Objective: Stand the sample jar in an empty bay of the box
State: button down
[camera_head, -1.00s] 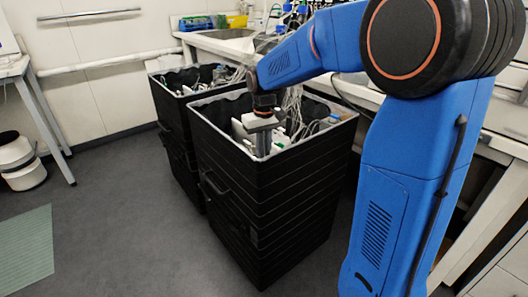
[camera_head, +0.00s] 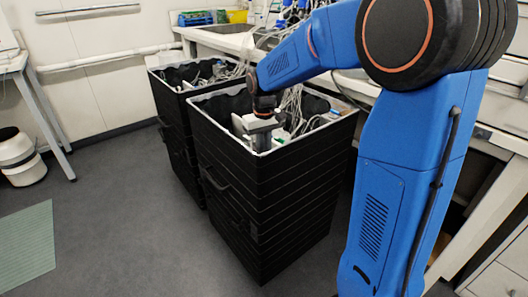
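The near black box (camera_head: 270,205) stands on the floor in front of me, tall and open at the top with a pale rim. My blue arm reaches over it from the right, and my gripper (camera_head: 262,136) points down inside its mouth, near the front corner. The fingertips are hidden behind the front wall, so I cannot tell whether they are open or shut. I cannot make out the sample jar. The bays inside the box are hidden by its walls and a clutter of white and grey items (camera_head: 243,122).
A second black box (camera_head: 172,120) stands close behind to the left, holding cables and parts. A white bench with a sink (camera_head: 225,42) runs behind. The grey floor at left is open, with a green mat (camera_head: 27,248) and a white bin (camera_head: 20,158).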

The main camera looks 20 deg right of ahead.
jog(key=shift+s+f, duration=0.1)
jog(key=shift+f, duration=0.8)
jog(key=c, duration=1.8)
grip_release()
jog(key=shift+o, duration=0.2)
jog(key=shift+r, duration=4.6)
